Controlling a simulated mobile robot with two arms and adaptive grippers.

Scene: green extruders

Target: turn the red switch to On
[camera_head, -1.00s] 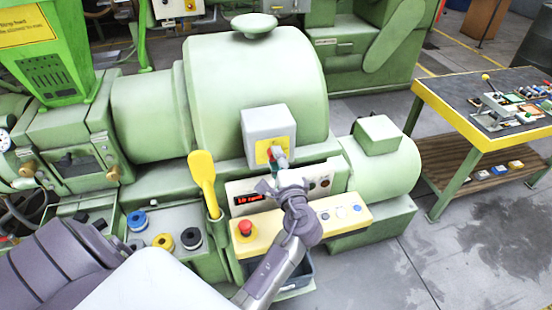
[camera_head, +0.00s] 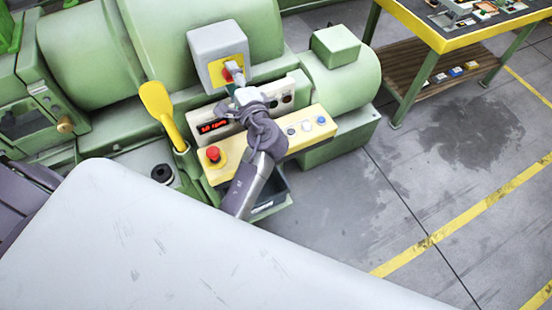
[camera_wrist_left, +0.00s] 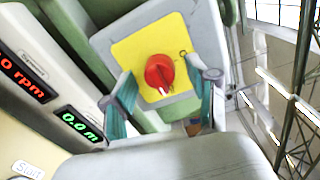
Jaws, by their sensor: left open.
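The red switch (camera_head: 231,71) is a round knob on a yellow plate (camera_wrist_left: 127,52) on the front of a grey box (camera_head: 207,45). In the left wrist view the red switch (camera_wrist_left: 158,71) has a white mark pointing down, and a small round symbol is printed to its upper right. My left gripper (camera_head: 238,88) is in front of the switch and partly covers it in the head view. In the left wrist view the left gripper (camera_wrist_left: 164,88) is open, with one finger on each side of the knob. I cannot tell whether they touch it. My right gripper is not in view.
Below the box is a control panel with a red display (camera_head: 213,126), a red emergency button (camera_head: 213,154) and small buttons. A yellow lever (camera_head: 160,108) stands to its left. A yellow-edged workbench (camera_head: 440,42) is at upper right. The floor at right is clear.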

